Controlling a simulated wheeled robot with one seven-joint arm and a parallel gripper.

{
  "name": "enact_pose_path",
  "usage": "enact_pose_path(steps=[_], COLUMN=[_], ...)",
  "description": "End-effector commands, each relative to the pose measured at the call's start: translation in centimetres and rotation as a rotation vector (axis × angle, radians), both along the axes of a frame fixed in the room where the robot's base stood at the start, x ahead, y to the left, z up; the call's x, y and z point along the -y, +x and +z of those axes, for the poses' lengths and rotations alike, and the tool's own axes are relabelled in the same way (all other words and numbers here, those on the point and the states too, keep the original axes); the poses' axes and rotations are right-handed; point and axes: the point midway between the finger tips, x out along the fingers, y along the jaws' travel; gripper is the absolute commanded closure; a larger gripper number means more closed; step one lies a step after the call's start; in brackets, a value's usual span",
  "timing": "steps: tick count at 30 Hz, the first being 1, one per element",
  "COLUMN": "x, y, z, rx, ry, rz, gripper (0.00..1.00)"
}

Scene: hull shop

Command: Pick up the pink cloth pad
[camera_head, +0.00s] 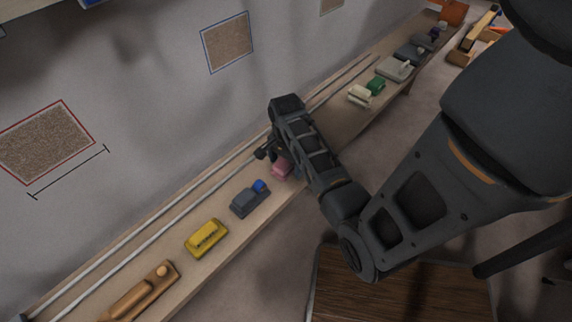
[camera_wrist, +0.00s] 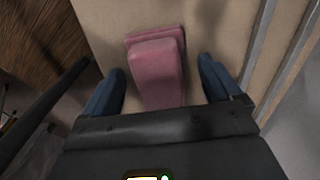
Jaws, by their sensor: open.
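The pink cloth pad (camera_head: 281,169) lies on a long wooden shelf, partly hidden by my arm in the head view. In the wrist view the pink pad (camera_wrist: 158,72) is a block on a wider flat base, and its near end lies between the two fingers. My gripper (camera_wrist: 164,84) is open, with one blue-grey finger on each side of the pad. A gap shows between each finger and the pad. In the head view the fingertips are mostly hidden behind the arm.
On the shelf (camera_head: 223,214), a grey block with a blue knob (camera_head: 250,199), a yellow block (camera_head: 206,238) and a wooden tool (camera_head: 142,291) stand to the left. Cream (camera_head: 360,95) and green (camera_head: 376,86) blocks stand farther right. Pale rails run along the wall side.

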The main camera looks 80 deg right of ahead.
Motion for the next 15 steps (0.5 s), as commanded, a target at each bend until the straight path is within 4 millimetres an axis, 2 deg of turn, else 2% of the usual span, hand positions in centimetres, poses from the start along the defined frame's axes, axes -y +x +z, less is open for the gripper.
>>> enact_pose_path(steps=[2,15], x=[0.01,0.02], y=[0.00,0.00], z=[0.03,0.05], rx=[0.000,0.000], ry=[0.000,0.000], rz=[0.000,0.000], gripper=[0.08,0.50])
